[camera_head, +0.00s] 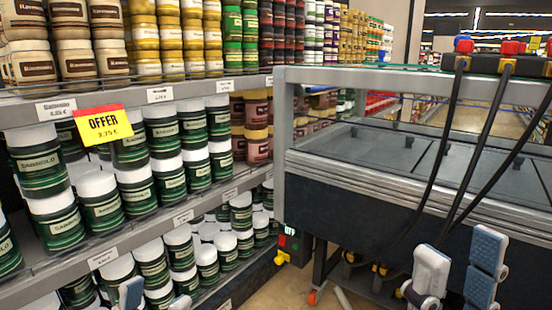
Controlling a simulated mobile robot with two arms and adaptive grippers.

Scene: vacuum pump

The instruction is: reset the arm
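My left gripper (156,297) shows only as two pale blue-grey fingertips at the bottom edge, in front of the lower shelf. The fingertips stand apart with jars visible between them, so it is open and empty. My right gripper (457,270) is at the lower right, in front of the dark side of a grey metal-framed unit (380,178). Its two white and blue fingers point upward with a gap between them, and nothing is held. The rest of both arms is out of view or cut off by the bottom edge.
Shelves (150,92) full of jars fill the left side; a yellow and red offer tag (103,126) hangs there. Black hoses (478,150) hang from a bar with red and blue fittings (510,50) on the right.

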